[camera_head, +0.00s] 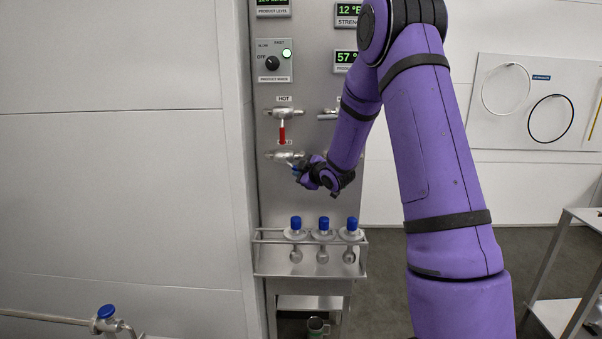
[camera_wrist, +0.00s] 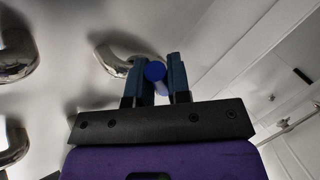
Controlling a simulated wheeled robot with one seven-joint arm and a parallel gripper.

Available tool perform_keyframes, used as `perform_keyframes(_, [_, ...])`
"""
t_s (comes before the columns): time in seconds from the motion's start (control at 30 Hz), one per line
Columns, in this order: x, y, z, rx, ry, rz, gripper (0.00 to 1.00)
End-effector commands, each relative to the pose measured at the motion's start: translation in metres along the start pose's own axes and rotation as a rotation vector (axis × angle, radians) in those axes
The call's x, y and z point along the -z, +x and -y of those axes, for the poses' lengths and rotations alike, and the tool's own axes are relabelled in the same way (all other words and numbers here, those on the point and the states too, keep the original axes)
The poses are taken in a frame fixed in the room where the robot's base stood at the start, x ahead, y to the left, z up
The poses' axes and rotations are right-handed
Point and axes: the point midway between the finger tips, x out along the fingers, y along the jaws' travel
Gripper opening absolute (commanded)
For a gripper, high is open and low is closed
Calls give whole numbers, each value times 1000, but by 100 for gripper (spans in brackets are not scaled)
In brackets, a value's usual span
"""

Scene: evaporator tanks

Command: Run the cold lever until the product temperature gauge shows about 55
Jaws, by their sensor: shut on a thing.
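The cold lever's blue handle (camera_head: 294,169) sits at the lower left valve on the steel panel, under a label partly hidden by the red handle. My gripper (camera_head: 298,174) is shut on it. In the wrist view the blue round end of the cold lever (camera_wrist: 155,71) lies between the two fingers of my gripper (camera_wrist: 161,80). A green display (camera_head: 346,57) at the panel's right edge reads 57, with its unit cut off behind my arm. The label under it is too small to read, so I cannot tell if it is the product temperature gauge.
The hot lever's red handle (camera_head: 282,133) hangs straight down just above. A strength display (camera_head: 348,10) reads 12. The product mixer knob (camera_head: 272,63) has a lit green lamp. A rack (camera_head: 310,268) with several blue-capped sampling pieces stands below. My arm hides the panel's right side.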

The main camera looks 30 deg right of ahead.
Motion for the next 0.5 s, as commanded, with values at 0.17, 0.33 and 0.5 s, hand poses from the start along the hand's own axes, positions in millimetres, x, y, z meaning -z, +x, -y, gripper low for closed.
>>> perform_keyframes(0.17, [-2, 2, 3, -12, 34, -23, 0])
perform_keyframes(0.33, [-3, 5, 9, -40, 110, -76, 0])
perform_keyframes(0.5, [-3, 10, 16, -80, 211, -149, 0])
